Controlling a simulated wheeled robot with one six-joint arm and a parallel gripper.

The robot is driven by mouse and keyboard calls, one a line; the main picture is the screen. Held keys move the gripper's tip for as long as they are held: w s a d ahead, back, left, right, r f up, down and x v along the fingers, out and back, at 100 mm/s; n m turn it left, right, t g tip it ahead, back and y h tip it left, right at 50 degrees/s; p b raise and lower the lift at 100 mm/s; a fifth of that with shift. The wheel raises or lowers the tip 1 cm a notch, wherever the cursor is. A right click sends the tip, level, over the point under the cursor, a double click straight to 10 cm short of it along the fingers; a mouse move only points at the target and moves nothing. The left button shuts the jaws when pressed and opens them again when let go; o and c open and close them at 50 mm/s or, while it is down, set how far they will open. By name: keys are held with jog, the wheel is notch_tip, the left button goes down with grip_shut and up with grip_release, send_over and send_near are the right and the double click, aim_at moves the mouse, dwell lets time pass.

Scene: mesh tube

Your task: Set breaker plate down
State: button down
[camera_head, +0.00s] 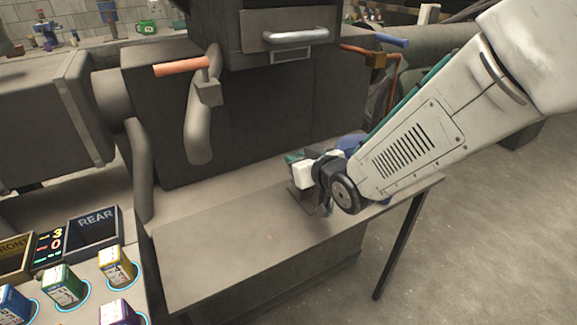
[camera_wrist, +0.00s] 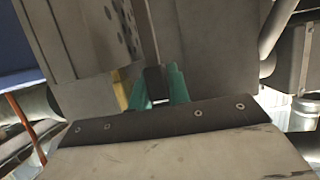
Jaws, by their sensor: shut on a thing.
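My gripper (camera_head: 306,182) is at the right part of the grey bench top (camera_head: 225,243), low over it, and is shut on a grey plate-like piece, which I take to be the breaker plate (camera_head: 303,202). The piece looks tilted, and its lower edge is at or just above the bench; I cannot tell whether it touches. In the wrist view the teal fingertips (camera_wrist: 160,87) are close together around a dark part. A grey surface with holes (camera_wrist: 122,28) shows beyond them, partly cut off. My arm hides much of the grip in the head view.
A dark machine housing (camera_head: 275,115) stands behind the bench, with an orange-handled lever (camera_head: 181,68) and a metal drawer handle (camera_head: 295,36). The bench's left and front top is clear.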

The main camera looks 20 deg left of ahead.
jog(key=shift+w+d+f, duration=0.1)
jog(key=shift+w+f, duration=0.15)
jog(key=shift+f, duration=0.65)
jog(key=shift+w+d+f, duration=0.1)
jog(key=shift+w+f, duration=0.1)
jog(key=shift+f, duration=0.65)
jog(key=shift+a, duration=0.1)
jog(key=c, duration=1.3)
grip_release()
jog(key=shift+f, duration=0.15)
jog(key=shift+s, duration=0.1)
jog(key=v, duration=1.2)
